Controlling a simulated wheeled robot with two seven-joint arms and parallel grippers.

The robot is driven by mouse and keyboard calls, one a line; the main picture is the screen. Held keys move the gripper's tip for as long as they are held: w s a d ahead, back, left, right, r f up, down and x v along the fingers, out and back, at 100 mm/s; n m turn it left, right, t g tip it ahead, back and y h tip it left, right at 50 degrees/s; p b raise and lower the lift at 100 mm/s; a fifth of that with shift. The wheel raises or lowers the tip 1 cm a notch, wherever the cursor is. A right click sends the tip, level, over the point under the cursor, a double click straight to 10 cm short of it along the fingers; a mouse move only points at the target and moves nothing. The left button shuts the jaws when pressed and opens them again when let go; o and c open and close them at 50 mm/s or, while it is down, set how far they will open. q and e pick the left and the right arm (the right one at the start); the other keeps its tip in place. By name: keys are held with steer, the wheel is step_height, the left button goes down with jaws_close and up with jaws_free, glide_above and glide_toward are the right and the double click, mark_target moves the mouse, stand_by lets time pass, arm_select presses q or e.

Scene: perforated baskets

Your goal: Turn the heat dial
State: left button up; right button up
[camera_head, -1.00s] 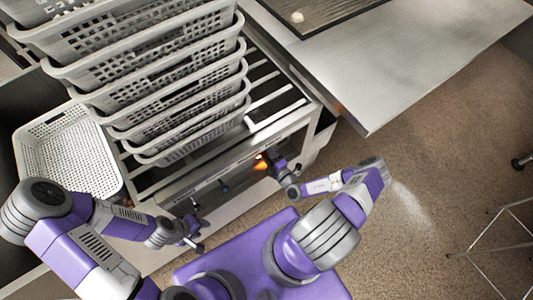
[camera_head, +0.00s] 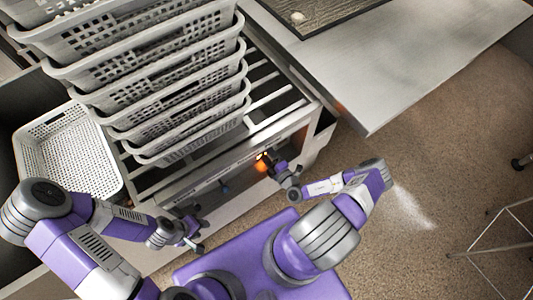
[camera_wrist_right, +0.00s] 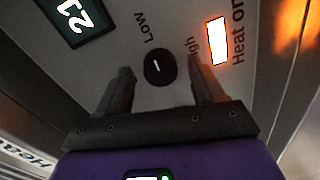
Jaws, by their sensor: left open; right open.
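The heat dial (camera_wrist_right: 158,68) is a small round black knob with a white pointer mark, on a grey panel between the labels "Low" and a partly hidden "High". My right gripper (camera_wrist_right: 161,74) is open, with one finger on each side of the dial. I cannot tell whether the fingers touch it. In the head view my right gripper (camera_head: 272,163) is at the front panel of the grey rack unit (camera_head: 235,185), and the dial cannot be made out. My left gripper (camera_head: 193,235) is open and empty in front of the same unit, further left.
A lit orange-white "Heat on" light (camera_wrist_right: 217,42) and a digital display (camera_wrist_right: 78,14) flank the dial. Stacked perforated baskets (camera_head: 170,80) stand on the unit, with another basket (camera_head: 70,150) at left. A metal counter (camera_head: 400,60) is at upper right.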

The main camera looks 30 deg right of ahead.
steer(key=s, duration=0.7)
steer(key=shift+d+r+p, duration=0.25)
steer(key=shift+p, duration=0.1)
